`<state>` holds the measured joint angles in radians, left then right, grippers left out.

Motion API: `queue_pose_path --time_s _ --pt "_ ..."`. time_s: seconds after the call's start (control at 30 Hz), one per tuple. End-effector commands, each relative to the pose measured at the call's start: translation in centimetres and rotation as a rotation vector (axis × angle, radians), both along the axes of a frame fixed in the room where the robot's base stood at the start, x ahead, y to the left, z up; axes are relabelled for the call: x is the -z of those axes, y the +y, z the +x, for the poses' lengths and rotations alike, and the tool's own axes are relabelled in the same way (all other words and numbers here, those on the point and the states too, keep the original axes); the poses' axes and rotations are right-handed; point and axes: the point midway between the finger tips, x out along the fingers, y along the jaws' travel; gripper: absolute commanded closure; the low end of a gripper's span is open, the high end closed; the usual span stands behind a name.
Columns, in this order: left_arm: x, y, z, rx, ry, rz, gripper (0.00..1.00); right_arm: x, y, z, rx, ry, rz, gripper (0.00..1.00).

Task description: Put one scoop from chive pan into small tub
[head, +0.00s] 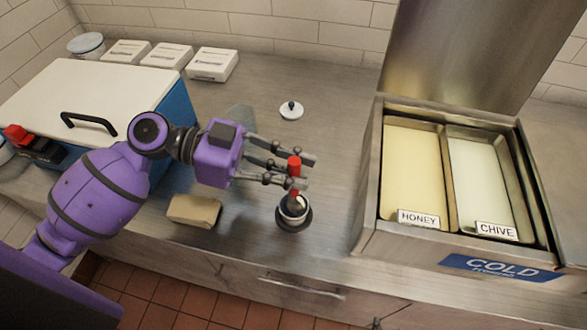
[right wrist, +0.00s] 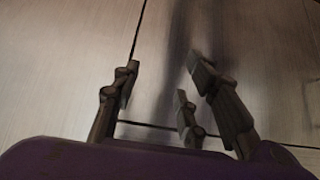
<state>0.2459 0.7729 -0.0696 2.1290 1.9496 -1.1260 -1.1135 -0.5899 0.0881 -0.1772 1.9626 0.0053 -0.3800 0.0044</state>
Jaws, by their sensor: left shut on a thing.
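My left gripper (head: 306,171) is shut on the red handle of an upright scoop (head: 294,167). The scoop's lower end is inside or just over a small round dark container (head: 293,215) with a pale inside; I cannot tell if they touch. The chive pan (head: 479,185), filled with pale white spread, sits at the right of the cold unit, labelled CHIVE. I cannot tell whether the dark container is the small tub. My right gripper (right wrist: 160,95) has its fingers spread, empty, in the right wrist view.
The honey pan (head: 412,175) is left of the chive pan. A white lid with dark knob (head: 291,110) lies on the counter. A tan block (head: 194,210), a blue cooler (head: 176,108) and white boxes (head: 213,64) stand left.

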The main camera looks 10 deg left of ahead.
Motion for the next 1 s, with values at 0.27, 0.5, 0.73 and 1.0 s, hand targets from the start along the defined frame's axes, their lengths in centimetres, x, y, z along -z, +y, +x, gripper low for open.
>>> queue_pose_path --time_s 0.27,0.5,0.73,1.0 --pt "-0.09 -0.02 0.03 0.000 -0.001 -0.001 1.00 0.00 0.29 0.04 0.010 0.000 0.007 0.60" --pt "-0.06 -0.17 0.27 0.000 -0.001 -0.001 1.00 -0.02 0.10 0.06 0.010 -0.001 0.005 0.60" --pt "-0.04 -0.33 0.57 0.000 0.000 -0.001 1.00 0.02 -0.23 -0.05 0.006 0.001 -0.002 0.60" --pt "-0.04 -0.38 0.64 0.000 0.000 -0.001 1.00 0.09 -0.46 -0.15 0.000 0.003 -0.007 0.60"
